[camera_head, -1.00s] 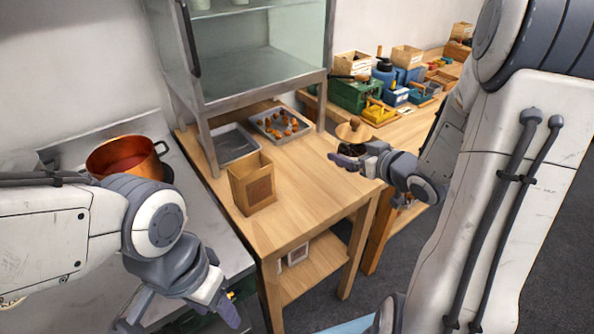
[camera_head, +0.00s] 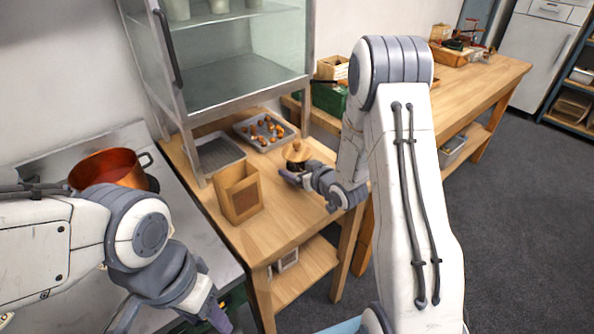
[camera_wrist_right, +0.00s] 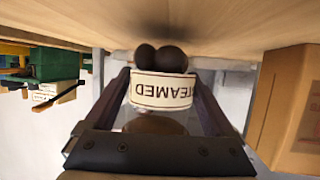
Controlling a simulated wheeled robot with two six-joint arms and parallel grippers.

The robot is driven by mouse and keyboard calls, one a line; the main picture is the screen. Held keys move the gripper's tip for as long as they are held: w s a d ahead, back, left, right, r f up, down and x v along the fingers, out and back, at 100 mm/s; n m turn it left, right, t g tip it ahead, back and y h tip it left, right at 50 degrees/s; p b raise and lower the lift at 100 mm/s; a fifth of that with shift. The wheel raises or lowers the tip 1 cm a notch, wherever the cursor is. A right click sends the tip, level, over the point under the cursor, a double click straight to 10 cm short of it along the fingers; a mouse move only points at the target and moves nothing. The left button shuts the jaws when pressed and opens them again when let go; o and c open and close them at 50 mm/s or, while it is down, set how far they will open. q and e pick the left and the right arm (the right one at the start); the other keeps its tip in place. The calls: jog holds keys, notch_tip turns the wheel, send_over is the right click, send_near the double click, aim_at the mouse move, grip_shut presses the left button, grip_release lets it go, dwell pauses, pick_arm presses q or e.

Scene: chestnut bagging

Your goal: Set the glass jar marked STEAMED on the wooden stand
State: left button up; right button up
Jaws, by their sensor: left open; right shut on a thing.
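The glass jar (camera_head: 297,151) hangs in my right gripper (camera_head: 293,176), with its round wooden lid on top and most of its body hidden by the fingers. In the right wrist view the jar's pale label (camera_wrist_right: 162,91) reads STEAMED upside down, between the two fingers, with dark chestnuts (camera_wrist_right: 160,57) showing in the glass. The jar is over the wooden table (camera_head: 290,215), and a dark shadow lies close by. I cannot make out a separate wooden stand. My left gripper (camera_head: 172,316) is open and empty at the lower left, partly cut off by the frame.
An open brown box (camera_head: 239,197) stands left of the jar. Behind are a grey tray of chestnuts (camera_head: 263,133), an empty grey tray (camera_head: 217,153) and a glass cabinet (camera_head: 240,80). A copper pot (camera_head: 108,168) is at left. The table's front is clear.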

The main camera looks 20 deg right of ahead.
jog(key=shift+f, duration=0.35)
jog(key=shift+f, duration=0.15)
jog(key=o, duration=1.5)
